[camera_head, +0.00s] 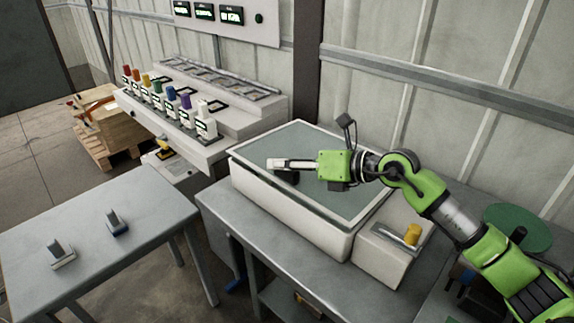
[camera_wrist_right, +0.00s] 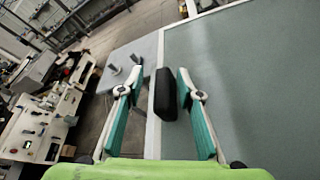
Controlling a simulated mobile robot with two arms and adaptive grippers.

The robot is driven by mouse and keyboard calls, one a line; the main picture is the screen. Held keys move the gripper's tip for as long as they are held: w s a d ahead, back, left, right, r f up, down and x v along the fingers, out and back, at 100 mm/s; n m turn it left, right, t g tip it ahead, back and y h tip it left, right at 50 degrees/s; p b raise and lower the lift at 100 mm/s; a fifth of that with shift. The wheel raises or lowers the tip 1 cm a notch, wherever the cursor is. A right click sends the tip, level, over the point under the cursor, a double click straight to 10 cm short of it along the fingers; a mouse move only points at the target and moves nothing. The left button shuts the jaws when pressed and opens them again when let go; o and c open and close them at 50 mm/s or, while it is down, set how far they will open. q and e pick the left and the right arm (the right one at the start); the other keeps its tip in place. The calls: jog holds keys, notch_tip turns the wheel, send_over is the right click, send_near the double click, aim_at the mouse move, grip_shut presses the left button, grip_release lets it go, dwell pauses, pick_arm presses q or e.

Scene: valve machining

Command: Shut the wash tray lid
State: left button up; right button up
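The wash tray (camera_head: 290,212) is a long white box on the grey bench. Its lid (camera_head: 325,150), a grey-green panel in a pale frame, lies flat or nearly flat over the top; I cannot tell whether it is fully seated. A black block, seemingly the lid's handle (camera_head: 287,177), is at the lid's front left edge, partly hidden by my right gripper (camera_head: 272,164). In the right wrist view the handle (camera_wrist_right: 165,95) appears between the spread fingers of my right gripper (camera_wrist_right: 156,80), with gaps beside it. My left gripper is out of view.
A white block with a yellow knob (camera_head: 412,234) stands against the tray's right end. A rack with several coloured-top valves (camera_head: 185,110) is behind left. A grey table (camera_head: 110,260) with two small parts is at front left. A green disc (camera_head: 517,228) is at right.

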jog(key=shift+r, duration=0.15)
jog(key=shift+d, duration=0.2)
jog(key=v, duration=1.1)
jog(key=shift+s+d+r, duration=0.1)
jog(key=shift+s+d, duration=0.1)
